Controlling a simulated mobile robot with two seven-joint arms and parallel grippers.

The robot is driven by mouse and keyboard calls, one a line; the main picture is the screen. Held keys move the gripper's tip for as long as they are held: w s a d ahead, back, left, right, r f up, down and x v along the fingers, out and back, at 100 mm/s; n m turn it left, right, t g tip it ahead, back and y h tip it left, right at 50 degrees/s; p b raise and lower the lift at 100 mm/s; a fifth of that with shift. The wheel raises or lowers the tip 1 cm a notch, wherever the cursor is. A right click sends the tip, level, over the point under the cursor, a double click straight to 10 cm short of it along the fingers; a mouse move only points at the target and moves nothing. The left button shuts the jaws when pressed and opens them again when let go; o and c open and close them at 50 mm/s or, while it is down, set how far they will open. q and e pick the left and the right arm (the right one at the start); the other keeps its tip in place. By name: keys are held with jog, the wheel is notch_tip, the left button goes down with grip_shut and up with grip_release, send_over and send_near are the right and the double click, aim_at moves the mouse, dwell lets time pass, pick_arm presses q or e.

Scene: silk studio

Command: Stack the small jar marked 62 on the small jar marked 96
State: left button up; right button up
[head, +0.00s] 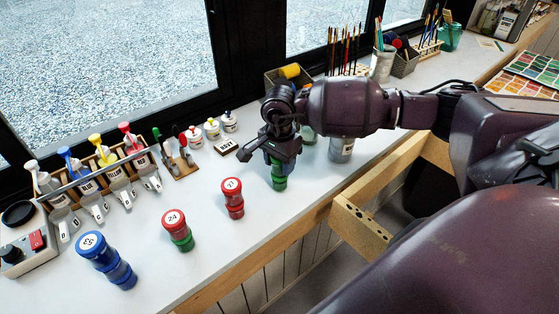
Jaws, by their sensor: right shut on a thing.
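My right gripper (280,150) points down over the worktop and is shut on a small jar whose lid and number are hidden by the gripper. A green jar part (279,181) shows directly below the fingers, close to the worktop. I cannot tell whether the held jar and this green part are one jar or two, one on the other. Neither the mark 62 nor 96 can be read in this view. My left gripper is not in view.
Left of the gripper stand a red stack (233,199), a red-on-green stack marked 24 (178,229) and a blue stack marked 53 (106,259). A grey container (342,149) stands behind my arm. White worktop between stacks is clear.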

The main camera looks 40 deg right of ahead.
jog(key=shift+f, duration=0.4)
jog(key=o, duration=1)
jog(key=shift+r, duration=0.1)
notch_tip(320, 180, up, 11)
jog(key=shift+f, duration=0.1)
